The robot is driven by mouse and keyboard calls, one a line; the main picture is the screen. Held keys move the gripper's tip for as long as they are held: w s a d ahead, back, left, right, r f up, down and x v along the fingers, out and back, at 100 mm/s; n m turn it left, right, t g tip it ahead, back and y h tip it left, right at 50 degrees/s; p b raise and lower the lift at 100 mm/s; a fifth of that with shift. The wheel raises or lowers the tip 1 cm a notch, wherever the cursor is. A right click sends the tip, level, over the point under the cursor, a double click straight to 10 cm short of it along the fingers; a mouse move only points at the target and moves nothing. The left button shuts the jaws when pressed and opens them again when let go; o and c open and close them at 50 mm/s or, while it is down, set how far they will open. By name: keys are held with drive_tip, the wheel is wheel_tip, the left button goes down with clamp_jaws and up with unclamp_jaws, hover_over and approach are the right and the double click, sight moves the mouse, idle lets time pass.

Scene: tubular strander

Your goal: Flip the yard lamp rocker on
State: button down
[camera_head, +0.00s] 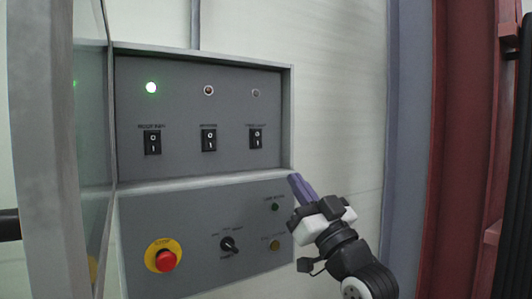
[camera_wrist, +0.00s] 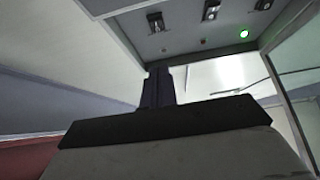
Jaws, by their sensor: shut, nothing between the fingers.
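The upper panel carries a row of black rocker switches: left (camera_head: 152,142), middle (camera_head: 209,139) and right (camera_head: 256,138). Their labels are too blurred to read surely, so I cannot tell which is the yard lamp rocker. The lamp above the left rocker (camera_head: 151,87) glows green; the middle lamp (camera_head: 208,90) and right lamp (camera_head: 256,93) look unlit. My gripper (camera_head: 299,180) is shut and empty, below and right of the right rocker, apart from it. In the wrist view its fingers (camera_wrist: 157,75) point toward the panel, with the right rocker (camera_wrist: 155,22) nearest.
The lower panel has a red stop button on yellow (camera_head: 164,257), a black rotary knob (camera_head: 229,245) and small buttons. A raised frame edge (camera_head: 288,120) borders the upper panel at right. A grey door or post (camera_head: 50,150) stands at left, a red column (camera_head: 465,130) at right.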

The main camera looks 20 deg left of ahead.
sight(258, 141)
drive_tip(key=p+x, duration=0.1)
drive_tip(key=x, duration=0.3)
drive_tip(key=f+p+x, duration=0.1)
drive_tip(key=p+x, duration=0.1)
drive_tip(key=x, duration=0.2)
drive_tip(key=w+a+f+p+x, duration=0.1)
drive_tip(key=p+x, duration=0.1)
drive_tip(key=x, duration=0.3)
drive_tip(key=shift+a+f, duration=0.1)
drive_tip(key=shift+f, duration=0.05)
drive_tip(key=shift+f, duration=0.15)
